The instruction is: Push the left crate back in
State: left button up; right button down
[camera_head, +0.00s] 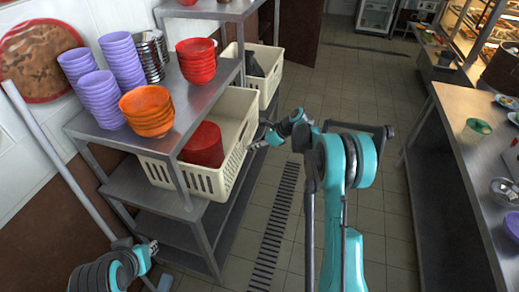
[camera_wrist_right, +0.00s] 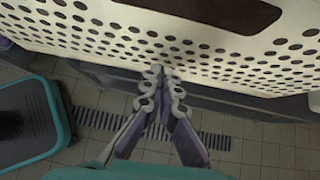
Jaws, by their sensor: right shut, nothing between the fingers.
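The left crate (camera_head: 235,160) is cream and perforated, on the middle level of the near steel shelf. It sticks out past the shelf's edge toward the aisle and holds a red container (camera_head: 204,146). My right gripper (camera_head: 257,145) is shut and empty, close to the crate's aisle-side wall. In the right wrist view the fingertips (camera_wrist_right: 163,74) are at the lower part of the perforated crate wall (camera_wrist_right: 110,42); whether they touch it I cannot tell. My left gripper (camera_head: 150,248) is low at the bottom left, away from the crate; its fingers are unclear.
A second cream crate (camera_head: 268,70) sits on the shelf farther back. Purple bowls (camera_head: 100,98), orange bowls (camera_head: 147,110) and red bowls (camera_head: 196,62) stand on the shelf top (camera_head: 195,98). The tiled aisle with a floor drain (camera_head: 275,225) is clear. A steel counter (camera_head: 465,140) stands at right.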

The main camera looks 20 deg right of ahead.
jog(key=shift+a, duration=0.1)
jog(key=w+a, duration=0.2)
jog(key=a, duration=0.1)
jog(key=w+a, duration=0.2)
jog(key=a, duration=0.1)
jog(key=w+a, duration=0.2)
jog(key=a, duration=0.1)
jog(key=shift+a+p, duration=0.3)
jog(key=shift+p, duration=0.1)
